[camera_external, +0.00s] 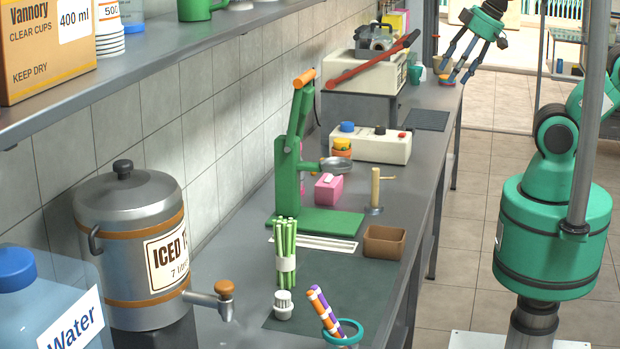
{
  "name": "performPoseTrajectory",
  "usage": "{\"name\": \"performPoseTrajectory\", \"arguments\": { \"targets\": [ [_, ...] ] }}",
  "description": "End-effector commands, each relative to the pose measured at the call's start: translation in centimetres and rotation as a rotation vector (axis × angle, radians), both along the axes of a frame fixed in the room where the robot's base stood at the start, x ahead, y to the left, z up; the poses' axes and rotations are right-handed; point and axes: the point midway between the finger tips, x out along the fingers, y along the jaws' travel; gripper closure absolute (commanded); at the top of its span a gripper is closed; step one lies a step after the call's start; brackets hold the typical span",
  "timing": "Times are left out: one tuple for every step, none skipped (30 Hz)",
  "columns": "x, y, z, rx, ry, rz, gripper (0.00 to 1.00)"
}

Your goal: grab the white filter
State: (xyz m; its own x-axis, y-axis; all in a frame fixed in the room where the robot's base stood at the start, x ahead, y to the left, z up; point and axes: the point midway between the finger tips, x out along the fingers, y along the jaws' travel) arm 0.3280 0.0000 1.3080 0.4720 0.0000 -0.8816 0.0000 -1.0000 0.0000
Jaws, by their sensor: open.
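A small white ribbed piece (283,305), which may be the white filter, stands on the dark mat at the front of the counter. It is just below the bundle of green sugarcane sticks (286,252). My gripper (455,77) is far from it, at the far end of the counter at the top right. The gripper is open and points down, its fingers beside a small brownish cup (443,65). The fingertips are small in this view, and I cannot tell whether they touch anything.
A green press (293,160) stands mid-counter, with a brown tray (385,242) to its right. A steel iced-tea dispenser (130,240) and water jug (45,300) stand front left. A teal holder with striped sticks (343,332) is near the white piece. A vertical pole (590,120) is at right.

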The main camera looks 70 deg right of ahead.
Motion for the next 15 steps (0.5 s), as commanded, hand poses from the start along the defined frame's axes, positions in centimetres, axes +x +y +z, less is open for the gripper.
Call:
{"name": "performPoseTrajectory", "arguments": {
  "targets": [
    [0.0, 0.0, 0.0, 0.000, 0.000, 0.001, 0.50],
    [0.1, 0.0, 0.0, -0.001, 0.001, 0.003, 0.50],
    [0.2, 0.1, 0.1, -0.003, 0.001, 0.008, 0.50],
    [0.3, 0.1, 0.1, -0.004, 0.002, 0.012, 0.50],
    [0.4, 0.2, 0.1, -0.006, 0.004, 0.018, 0.50],
    [0.7, 0.3, 0.2, -0.010, 0.006, 0.030, 0.50],
    [0.9, 0.4, 0.3, -0.014, 0.008, 0.039, 0.50],
    [1.2, 0.5, 0.3, -0.019, 0.012, 0.052, 0.50],
    [1.6, 0.7, 0.4, -0.026, 0.017, 0.072, 0.50],
    [2.0, 0.9, 0.5, -0.033, 0.020, 0.089, 0.50],
    [2.4, 1.1, 0.6, -0.040, 0.024, 0.109, 0.50],
    [3.0, 1.4, 0.7, -0.050, 0.031, 0.138, 0.50],
    [3.5, 1.6, 0.8, -0.058, 0.035, 0.162, 0.50],
    [4.1, 1.9, 0.8, -0.068, 0.041, 0.188, 0.50],
    [4.9, 2.3, 0.9, -0.081, 0.048, 0.224, 0.50]
  ]
}}
